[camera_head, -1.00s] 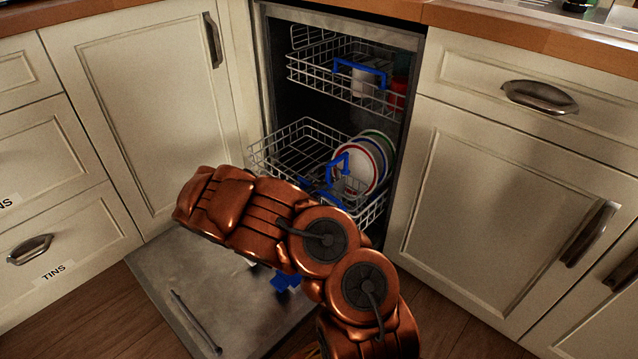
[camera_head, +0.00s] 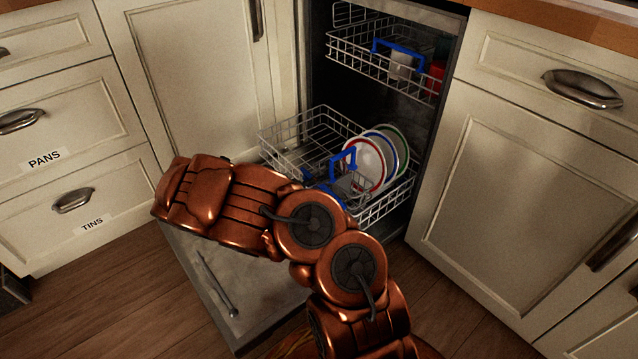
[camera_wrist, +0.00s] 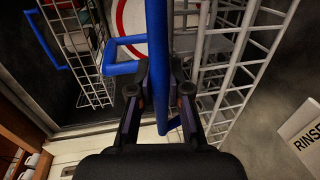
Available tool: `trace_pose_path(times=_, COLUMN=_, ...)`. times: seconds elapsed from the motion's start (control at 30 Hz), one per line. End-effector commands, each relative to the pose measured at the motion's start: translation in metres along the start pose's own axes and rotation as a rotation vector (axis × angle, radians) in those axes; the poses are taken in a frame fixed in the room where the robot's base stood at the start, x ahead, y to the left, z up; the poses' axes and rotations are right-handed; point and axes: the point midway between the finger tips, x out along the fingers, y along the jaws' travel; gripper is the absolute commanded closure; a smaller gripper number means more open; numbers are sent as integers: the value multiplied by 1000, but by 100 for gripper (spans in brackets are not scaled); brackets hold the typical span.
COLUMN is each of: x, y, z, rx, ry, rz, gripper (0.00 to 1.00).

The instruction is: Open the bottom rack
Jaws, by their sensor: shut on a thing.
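The bottom rack (camera_head: 305,132) of the dishwasher is a wire basket, partly out over the lowered door. It holds several plates (camera_head: 370,165) with coloured rims. Its blue handle (camera_head: 345,160) is at the front, partly hidden by my arm in the head view. In the wrist view, a blue bar of the handle (camera_wrist: 157,35) runs between the fingers of my gripper (camera_wrist: 161,80), which is shut on it. My gripper is hidden behind my arm in the head view.
The top rack (camera_head: 375,60) with its blue handle and cups sits inside above. The lowered dishwasher door (camera_head: 250,300) lies below the bottom rack. Cream cabinets flank both sides, with labelled drawers (camera_head: 75,180) at the left. Wooden floor (camera_head: 470,310) is clear at the front right.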

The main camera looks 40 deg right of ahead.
Motion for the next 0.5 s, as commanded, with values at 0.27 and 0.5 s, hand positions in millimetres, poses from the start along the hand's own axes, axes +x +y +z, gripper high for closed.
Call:
trace_pose_path(times=0.27, x=-2, y=-1, z=-2, rx=0, ry=6, rz=-1, gripper=100)
trace_pose_path(times=0.5, x=-1, y=0, z=-1, rx=0, ry=4, rz=-1, gripper=71)
